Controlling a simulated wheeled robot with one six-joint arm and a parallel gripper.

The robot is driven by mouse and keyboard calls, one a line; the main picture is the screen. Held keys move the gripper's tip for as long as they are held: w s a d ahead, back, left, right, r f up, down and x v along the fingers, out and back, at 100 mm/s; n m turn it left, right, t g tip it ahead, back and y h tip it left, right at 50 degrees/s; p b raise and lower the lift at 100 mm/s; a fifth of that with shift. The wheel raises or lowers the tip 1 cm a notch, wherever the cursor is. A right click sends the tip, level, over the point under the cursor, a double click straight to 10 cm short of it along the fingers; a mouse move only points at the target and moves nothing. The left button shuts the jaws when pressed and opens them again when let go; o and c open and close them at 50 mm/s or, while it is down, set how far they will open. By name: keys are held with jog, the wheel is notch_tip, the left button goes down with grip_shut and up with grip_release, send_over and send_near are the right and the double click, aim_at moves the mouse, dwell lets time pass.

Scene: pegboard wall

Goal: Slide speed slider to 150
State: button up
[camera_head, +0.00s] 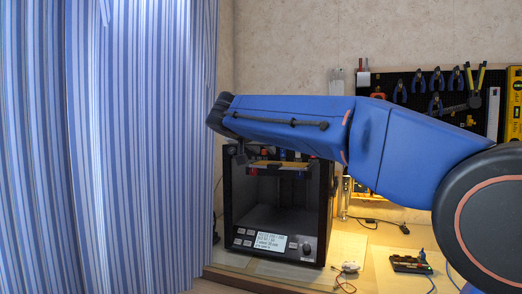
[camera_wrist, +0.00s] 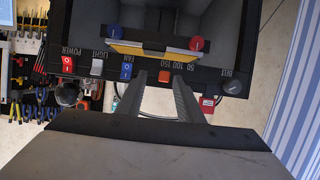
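The black 3D printer (camera_head: 323,215) stands on the bench in the head view, its upper front partly hidden by my arm. In the wrist view its dark panel (camera_wrist: 208,77) carries a small orange slider knob (camera_wrist: 164,76) beside printed marks 50, 100 and 150. I cannot tell exactly which mark the knob lines up with. My gripper (camera_wrist: 159,80) is open, its two fingers apart on either side of the orange knob in the picture. Whether a finger touches the knob is not clear. In the head view my gripper is mostly hidden by the arm near the printer's top.
Red (camera_wrist: 67,64), grey (camera_wrist: 97,67) and blue (camera_wrist: 126,71) switches sit left of the slider in the wrist view. A round knob (camera_wrist: 233,87) is to its right. A striped curtain (camera_head: 110,150) hangs left of the printer. Tools hang on a pegboard (camera_head: 425,95).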

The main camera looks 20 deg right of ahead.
jog(key=v, duration=1.7)
jog(key=shift+s+a, duration=0.1)
jog(key=s+d+f+n+g+y, duration=0.15)
jog(key=s+d+f, duration=0.25)
jog(key=f, duration=0.4)
jog(key=s+d+f+n+g+y, duration=0.1)
jog(key=s+d+f+n, duration=0.1)
jog(key=s+d+f, duration=0.4)
jog(key=s+d+f+n+g+y, duration=0.1)
jog(key=d+f+g, duration=0.15)
jog(key=f, duration=0.65)
jog(key=s+f+n+y, duration=0.1)
jog(key=s+f+y, duration=0.1)
jog(key=s+f, duration=0.6)
jog(key=s+d+f+n+g+y, duration=0.1)
jog(key=s+f+y, duration=0.1)
jog(key=s+f, duration=0.7)
notch_tip(320, 180, down, 7)
jog(key=shift+s+d+f+n, duration=0.2)
jog(key=shift+s+d+n, duration=0.15)
jog(key=shift+d+y, duration=0.1)
jog(key=shift+y, duration=0.15)
